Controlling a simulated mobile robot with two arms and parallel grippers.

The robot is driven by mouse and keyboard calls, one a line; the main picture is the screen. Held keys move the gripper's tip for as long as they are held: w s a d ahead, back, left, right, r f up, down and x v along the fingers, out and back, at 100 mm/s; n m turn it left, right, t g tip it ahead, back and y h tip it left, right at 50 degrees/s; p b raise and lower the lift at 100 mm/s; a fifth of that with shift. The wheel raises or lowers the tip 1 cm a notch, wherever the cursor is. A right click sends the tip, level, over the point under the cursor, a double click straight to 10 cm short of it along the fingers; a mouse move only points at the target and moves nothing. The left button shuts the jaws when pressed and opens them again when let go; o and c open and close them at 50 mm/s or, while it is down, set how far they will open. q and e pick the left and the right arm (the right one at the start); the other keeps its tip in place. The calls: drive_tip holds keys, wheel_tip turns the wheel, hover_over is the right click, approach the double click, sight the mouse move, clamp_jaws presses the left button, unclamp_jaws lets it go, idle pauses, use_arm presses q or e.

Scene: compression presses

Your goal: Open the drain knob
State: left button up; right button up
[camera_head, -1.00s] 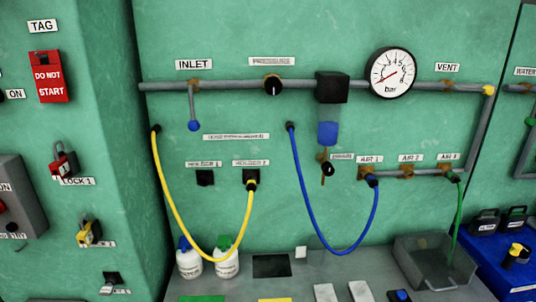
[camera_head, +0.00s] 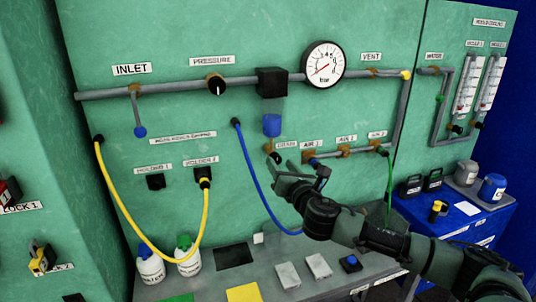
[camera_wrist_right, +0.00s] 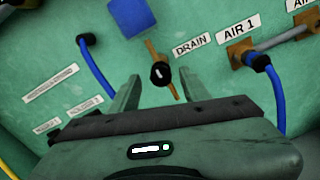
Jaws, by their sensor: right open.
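The drain knob (camera_head: 275,158) is a small black knob with a white mark, below the blue filter bowl (camera_head: 272,125) on the green panel. In the right wrist view the knob (camera_wrist_right: 160,74) sits beside its DRAIN label (camera_wrist_right: 191,45), on a thin brown stem. My right gripper (camera_head: 288,168) is just to the right of the knob in the head view. In the wrist view its two fingers (camera_wrist_right: 158,88) are apart, with the knob seen between and beyond their tips. Nothing is held. Contact with the knob cannot be told. My left gripper is not in view.
A blue hose (camera_head: 249,175) hangs left of my right gripper. The AIR 1 fitting (camera_wrist_right: 240,54) with a blue hose is close on the right. The pressure gauge (camera_head: 323,64) is above. A grey bench (camera_head: 210,285) with bottles and blocks lies below.

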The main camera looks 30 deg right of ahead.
sight(273, 155)
drive_tip(key=p+x, duration=0.1)
drive_tip(key=x, duration=0.4)
drive_tip(key=shift+w, duration=0.15)
drive_tip(key=shift+p+x, duration=0.4)
drive_tip(key=shift+x, duration=0.45)
drive_tip(key=shift+f, duration=0.1)
clamp_jaws()
